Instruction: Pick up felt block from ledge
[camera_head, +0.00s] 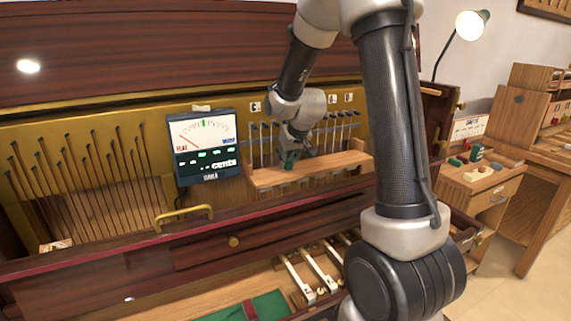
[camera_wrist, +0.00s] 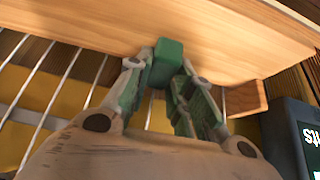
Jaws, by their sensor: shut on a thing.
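The felt block is a small green block (camera_wrist: 166,62) between the fingertips of my gripper (camera_wrist: 158,78) in the wrist view. My gripper is shut on it. In the wrist view the block overlaps the edge of the wooden ledge (camera_wrist: 90,22); I cannot tell whether it touches the wood. In the head view my gripper (camera_head: 289,158) is at the ledge (camera_head: 320,170), inside the open piano, right of the tuner display. The block shows there only as a tiny green spot, mostly hidden by my gripper.
A tuner display (camera_head: 203,145) hangs left of the ledge. Thin vertical rods stand close behind the ledge. A brass handle (camera_head: 184,217) and the wooden front rail lie in front. A green cloth (camera_head: 255,306) and several piano keys (camera_head: 312,272) are below. A side cabinet (camera_head: 485,190) carries small items.

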